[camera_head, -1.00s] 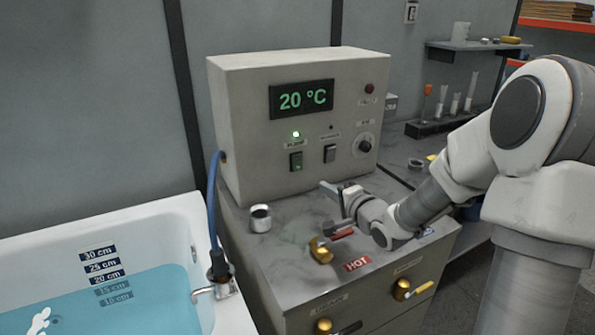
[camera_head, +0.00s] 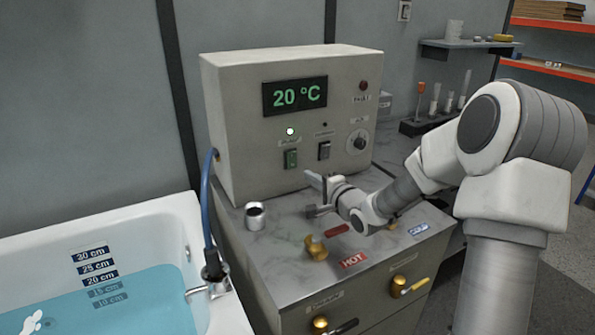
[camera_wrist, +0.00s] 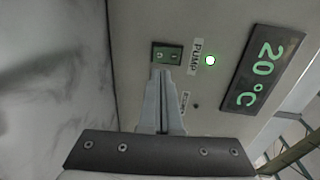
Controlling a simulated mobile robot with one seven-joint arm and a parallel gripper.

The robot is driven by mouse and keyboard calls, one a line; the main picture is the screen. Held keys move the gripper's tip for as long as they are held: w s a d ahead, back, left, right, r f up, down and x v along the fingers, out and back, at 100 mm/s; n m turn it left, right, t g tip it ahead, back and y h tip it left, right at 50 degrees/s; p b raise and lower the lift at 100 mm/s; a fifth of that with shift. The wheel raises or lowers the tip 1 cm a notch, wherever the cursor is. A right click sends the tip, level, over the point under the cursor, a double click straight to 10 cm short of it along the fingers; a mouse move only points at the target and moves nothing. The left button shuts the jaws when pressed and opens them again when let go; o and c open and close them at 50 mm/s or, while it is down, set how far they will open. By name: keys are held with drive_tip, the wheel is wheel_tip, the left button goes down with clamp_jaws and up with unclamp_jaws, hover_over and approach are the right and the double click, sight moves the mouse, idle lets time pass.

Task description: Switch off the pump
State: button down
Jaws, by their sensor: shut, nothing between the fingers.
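The control box (camera_head: 230,125) stands on the counter, its display (camera_head: 295,95) reading 20 °C in green. In the wrist view the switch (camera_wrist: 167,54), the PUMP label (camera_wrist: 195,56) and the lit lamp (camera_wrist: 210,60) show sideways. My gripper (camera_head: 312,192) is in front of the box, below and slightly right of the switch. In the wrist view my gripper (camera_wrist: 160,75) is shut and empty, its tips close to the switch's edge; I cannot tell whether they touch.
A second, dark switch (camera_head: 324,150) and a knob (camera_head: 357,142) sit right of the pump switch. The bathtub (camera_head: 150,225) is at left.

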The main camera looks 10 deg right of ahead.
sight(292, 164)
drive_tip(key=x, duration=0.8)
drive_tip(key=shift+b, duration=0.4)
drive_tip(key=shift+f, duration=0.15)
drive_tip(key=shift+w+a+f+t+b, duration=0.15)
drive_tip(key=shift+f+t+b, duration=0.2)
drive_tip(key=shift+b, duration=0.75)
drive_tip(key=shift+r+t+b, duration=0.25)
drive_tip(key=shift+b, duration=0.1)
drive_tip(key=shift+r, duration=0.25)
